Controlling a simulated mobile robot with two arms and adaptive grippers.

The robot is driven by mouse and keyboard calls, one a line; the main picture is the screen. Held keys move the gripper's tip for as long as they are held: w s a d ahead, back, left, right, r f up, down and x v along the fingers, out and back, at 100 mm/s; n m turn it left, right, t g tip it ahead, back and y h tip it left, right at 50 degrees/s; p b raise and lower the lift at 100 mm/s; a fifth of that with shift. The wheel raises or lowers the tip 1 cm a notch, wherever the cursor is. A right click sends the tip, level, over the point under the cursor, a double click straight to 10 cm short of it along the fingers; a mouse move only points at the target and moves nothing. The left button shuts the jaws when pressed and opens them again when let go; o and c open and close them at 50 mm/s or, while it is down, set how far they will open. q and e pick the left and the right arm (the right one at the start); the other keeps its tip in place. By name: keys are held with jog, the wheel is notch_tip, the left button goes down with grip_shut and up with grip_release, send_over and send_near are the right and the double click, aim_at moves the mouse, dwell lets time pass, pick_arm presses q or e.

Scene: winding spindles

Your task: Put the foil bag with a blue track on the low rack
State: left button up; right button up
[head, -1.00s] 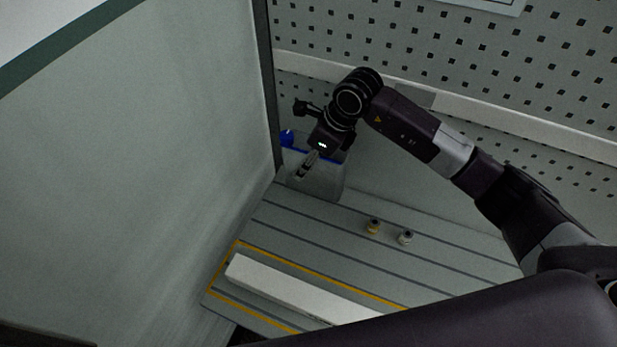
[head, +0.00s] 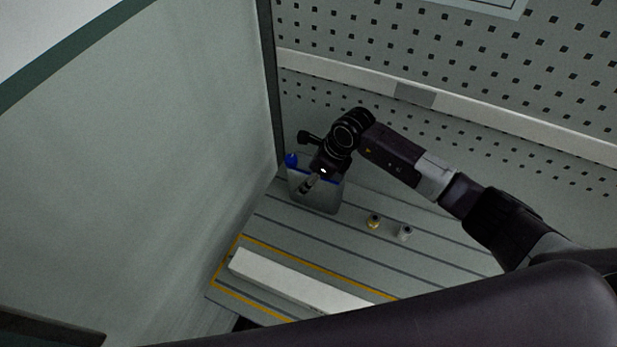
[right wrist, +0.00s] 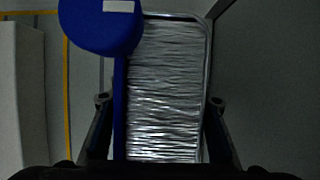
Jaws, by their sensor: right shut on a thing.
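The foil bag (head: 322,200) is silver-grey with a blue track along its top edge and a round blue end piece (head: 291,160). My right gripper (head: 308,184) is shut on it. In the right wrist view the crinkled foil bag (right wrist: 165,95) fills the space between the fingers of my right gripper (right wrist: 160,102), with the blue track on the left. The bag is by the grooved deck, in the corner beside the grey panel; I cannot tell whether it touches the deck. I cannot tell for sure which surface is the low rack. My left gripper is not in view.
Two small round fittings, one brass (head: 374,222) and one grey (head: 404,232), stand on the grooved deck (head: 300,232) right of the bag. A white bar (head: 290,280) lies within a yellow outline in front. A grey panel (head: 150,170) closes the left; a perforated wall (head: 450,60) stands behind.

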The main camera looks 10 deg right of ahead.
jog(key=o, duration=1.4)
jog(key=b+v, duration=0.3)
jog(key=v, duration=0.9)
